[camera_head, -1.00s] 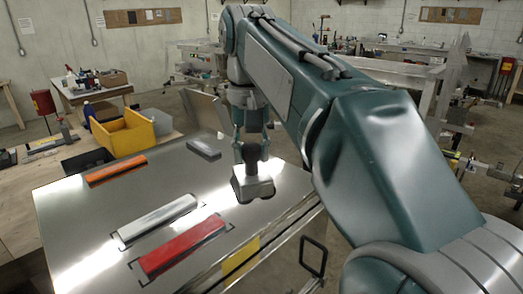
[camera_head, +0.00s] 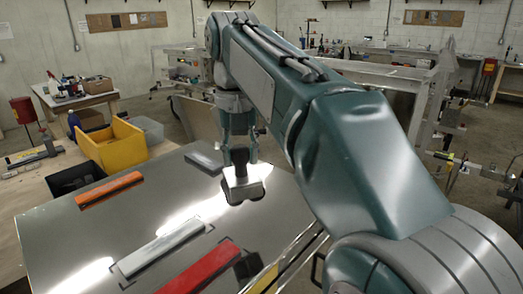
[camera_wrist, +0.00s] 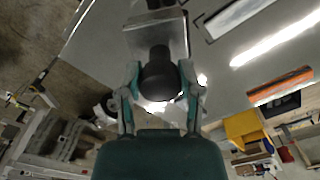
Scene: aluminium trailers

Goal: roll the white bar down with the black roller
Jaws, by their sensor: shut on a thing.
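My gripper (camera_head: 240,155) is shut on the black roller (camera_head: 243,192), which has a black grip, a pale metal body and dark undersides. The roller is over the far right part of the metal panel (camera_head: 100,230); I cannot tell whether it touches the panel. The white bar (camera_head: 160,248) lies on the panel inside black corner marks, nearer and to the left of the roller, clearly apart from it. In the wrist view, the roller's round black part (camera_wrist: 160,78) sits between the fingers, and the white bar (camera_wrist: 238,14) shows at the top right.
A red bar (camera_head: 203,270) lies nearer than the white bar. An orange bar (camera_head: 110,188) lies at the panel's left, and a grey bar (camera_head: 203,160) at its far edge. A yellow bin (camera_head: 113,147) stands on the wooden table behind. Bare panel separates the bars.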

